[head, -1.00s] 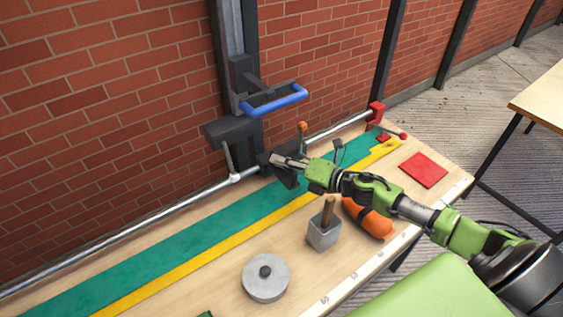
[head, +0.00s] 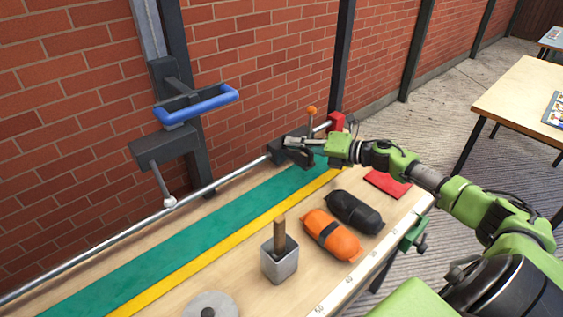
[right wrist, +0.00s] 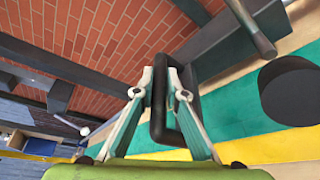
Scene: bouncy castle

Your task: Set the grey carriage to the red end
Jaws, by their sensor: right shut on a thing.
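The grey carriage (head: 277,151) rides on the steel rail (head: 226,181) along the back of the bench. The red end (head: 337,122) is a red block at the rail's far right, with a short stretch of bare rail between it and the carriage. My right gripper (head: 308,145) is at the carriage, reaching in from the right. In the right wrist view its fingers are shut on the carriage's dark loop handle (right wrist: 160,106), and the carriage body (right wrist: 235,52) is behind. The arm partly hides the area near the red end. My left gripper is out of view.
A blue handle (head: 196,104) and dark bracket stand by the wall post. A green strip (head: 180,240) runs along the rail.

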